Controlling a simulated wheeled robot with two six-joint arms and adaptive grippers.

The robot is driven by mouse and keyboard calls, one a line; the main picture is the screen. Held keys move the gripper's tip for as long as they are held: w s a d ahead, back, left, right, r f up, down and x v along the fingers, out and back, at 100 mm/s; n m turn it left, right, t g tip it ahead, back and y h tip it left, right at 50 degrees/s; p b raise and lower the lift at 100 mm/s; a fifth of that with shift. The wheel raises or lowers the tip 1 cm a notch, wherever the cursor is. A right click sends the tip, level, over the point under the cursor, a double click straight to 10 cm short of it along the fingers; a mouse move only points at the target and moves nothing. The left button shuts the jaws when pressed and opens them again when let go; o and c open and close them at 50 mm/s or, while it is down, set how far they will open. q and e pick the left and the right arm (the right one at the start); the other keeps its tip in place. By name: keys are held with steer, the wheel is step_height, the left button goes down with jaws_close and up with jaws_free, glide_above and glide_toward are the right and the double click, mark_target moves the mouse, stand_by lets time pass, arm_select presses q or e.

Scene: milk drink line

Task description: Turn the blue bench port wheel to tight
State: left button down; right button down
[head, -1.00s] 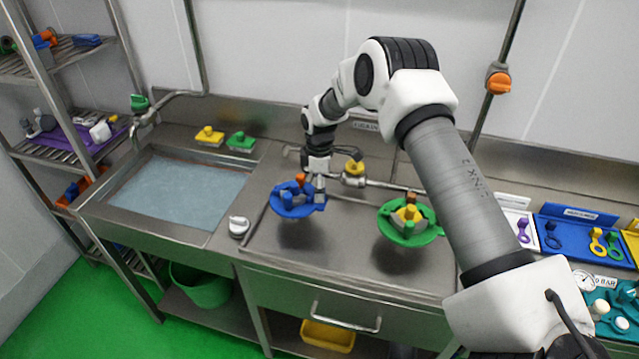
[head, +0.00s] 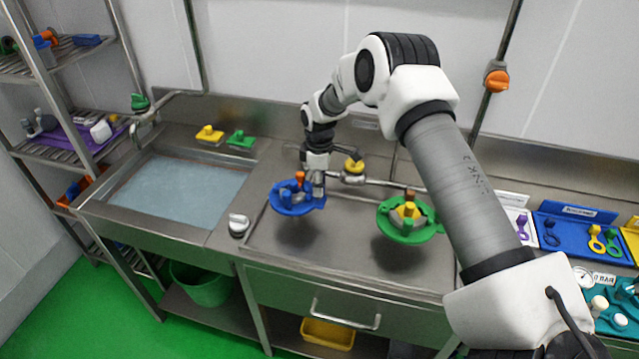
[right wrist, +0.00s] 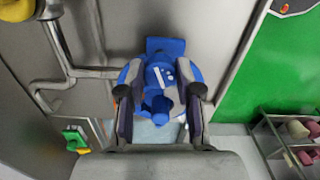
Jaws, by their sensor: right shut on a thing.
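The blue bench port wheel (head: 289,204) is on the left of the steel bench top, with blue posts and an orange-topped post on it. My right gripper (head: 313,196) comes down on the wheel's right side. In the right wrist view the blue wheel (right wrist: 158,80) lies between the two fingers of my right gripper (right wrist: 158,112), which is shut on it. The exact contact at the fingertips is partly hidden. The tight mark cannot be read in these views. My left gripper is in no view.
A green wheel (head: 408,231) with a yellow centre is right of the blue one. A steel pipe with a yellow knob (head: 354,167) runs behind. A white-grey knob (head: 238,225) is at the left. The sink (head: 226,226) is further left. Blue trays (head: 571,262) stand at the right.

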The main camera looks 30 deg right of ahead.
steer(key=m, duration=0.6)
steer(key=shift+a, duration=0.1)
steer(key=m, duration=0.5)
steer(key=shift+m+p, duration=0.3)
steer(key=m, duration=0.5)
steer(key=shift+a+p, duration=0.1)
steer(key=shift+p, duration=0.25)
steer(key=m, duration=0.5)
steer(key=shift+f+m+p, duration=0.1)
steer(key=shift+m+p, duration=0.2)
steer(key=shift+p, duration=0.05)
steer(key=c, duration=0.8)
jaws_free()
step_height(320, 180, up, 12)
